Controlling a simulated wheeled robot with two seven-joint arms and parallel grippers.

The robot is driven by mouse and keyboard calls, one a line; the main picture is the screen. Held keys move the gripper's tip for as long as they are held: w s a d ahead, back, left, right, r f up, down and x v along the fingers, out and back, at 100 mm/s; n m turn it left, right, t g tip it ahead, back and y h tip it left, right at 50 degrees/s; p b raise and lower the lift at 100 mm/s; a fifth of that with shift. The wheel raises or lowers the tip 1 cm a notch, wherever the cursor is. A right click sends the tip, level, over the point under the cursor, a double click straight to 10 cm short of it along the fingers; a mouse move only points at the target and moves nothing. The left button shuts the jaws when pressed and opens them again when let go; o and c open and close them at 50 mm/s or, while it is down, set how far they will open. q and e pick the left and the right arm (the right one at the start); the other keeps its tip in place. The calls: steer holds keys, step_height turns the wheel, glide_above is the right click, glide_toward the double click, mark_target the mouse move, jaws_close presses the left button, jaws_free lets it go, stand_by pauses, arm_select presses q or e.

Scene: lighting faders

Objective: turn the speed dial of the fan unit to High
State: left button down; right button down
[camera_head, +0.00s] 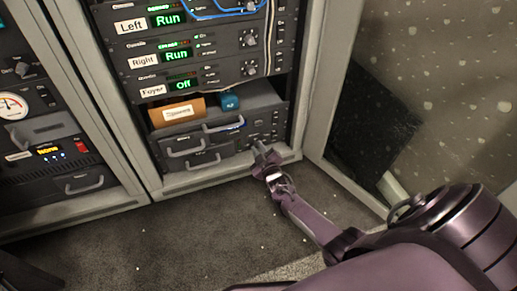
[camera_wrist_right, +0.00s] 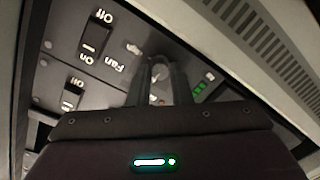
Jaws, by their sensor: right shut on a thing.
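The fan unit's grey panel (camera_head: 264,125) is at the lower right of the middle rack. In the right wrist view its panel (camera_wrist_right: 62,62) shows upside down, with the label "Fan" and a dark rocker switch (camera_wrist_right: 96,40) between "Off" and "On". My right gripper (camera_head: 259,148) reaches it from the lower right. In the right wrist view the two fingers (camera_wrist_right: 158,80) are shut on the small speed dial (camera_wrist_right: 158,70). The fingers hide part of the dial and its markings, so I cannot read its setting. My left gripper is not in view.
Rack units labelled Left (camera_head: 130,26), Right (camera_head: 143,61) and Foyer (camera_head: 153,91) stand above. Below them are an orange-brown box (camera_head: 177,112) and drawers with handles (camera_head: 186,148). The rack's grey frame (camera_head: 313,80) is close on the right. The carpet (camera_head: 190,235) in front is clear.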

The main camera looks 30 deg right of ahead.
steer(key=m, duration=0.3)
steer(key=shift+d+m, duration=0.1)
steer(key=shift+m, duration=0.2)
steer(key=m, duration=0.4)
steer(key=shift+f+y, duration=0.1)
steer(key=shift+y, duration=0.3)
steer(key=m, duration=0.4)
steer(key=shift+d+t, duration=0.1)
steer(key=shift+t, duration=0.2)
steer(key=shift+f+m+b, duration=0.1)
steer(key=shift+m+b, duration=0.2)
steer(key=shift+m, duration=1.8)
steer(key=c, duration=1.3)
jaws_free()
